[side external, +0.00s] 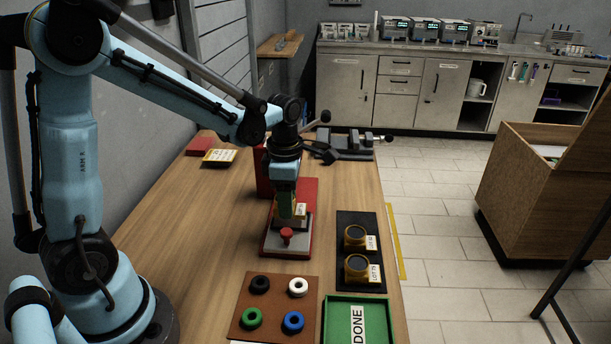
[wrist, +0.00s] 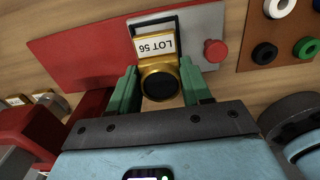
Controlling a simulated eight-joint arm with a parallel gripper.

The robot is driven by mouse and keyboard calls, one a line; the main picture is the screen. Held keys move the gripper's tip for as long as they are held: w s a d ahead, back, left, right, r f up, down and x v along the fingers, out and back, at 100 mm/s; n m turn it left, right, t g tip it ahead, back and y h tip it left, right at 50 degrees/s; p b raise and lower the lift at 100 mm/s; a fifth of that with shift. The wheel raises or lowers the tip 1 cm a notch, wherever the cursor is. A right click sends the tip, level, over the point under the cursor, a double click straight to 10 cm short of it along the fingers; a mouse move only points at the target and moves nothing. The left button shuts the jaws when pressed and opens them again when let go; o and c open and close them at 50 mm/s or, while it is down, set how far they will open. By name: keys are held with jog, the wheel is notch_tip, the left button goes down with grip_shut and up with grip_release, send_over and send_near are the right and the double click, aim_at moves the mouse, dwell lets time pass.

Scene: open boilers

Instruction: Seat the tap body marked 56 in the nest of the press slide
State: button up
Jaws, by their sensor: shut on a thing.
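My gripper (wrist: 160,84) has green fingers closed on the sides of a gold tap body (wrist: 160,67) with a dark round opening. Its white tag (wrist: 155,44) reads LOT 56. In the side view my gripper (side external: 289,208) points down over the press, with the tag (side external: 301,211) beside the fingers. The grey press slide (wrist: 203,26) lies under the tap body on a red base. A dark-edged nest frame (wrist: 153,22) shows partly behind the tag; the rest is hidden. I cannot tell whether the tap body touches the nest or hangs above it.
A red knob (side external: 287,234) stands at the slide's near end. A black tray (side external: 369,219) to the right holds two tagged gold bodies. A brown board (side external: 273,284) carries several coloured rings, near a green DONE tray (side external: 332,310). A dark vise-like tool (side external: 345,145) stands behind.

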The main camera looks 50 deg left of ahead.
jog(key=shift+f, duration=0.25)
jog(key=shift+f, duration=0.3)
jog(key=shift+f, duration=0.1)
dwell(0.5)
jog(key=shift+f, duration=0.45)
jog(key=shift+f, duration=0.1)
dwell(0.4)
jog(key=o, duration=1.7)
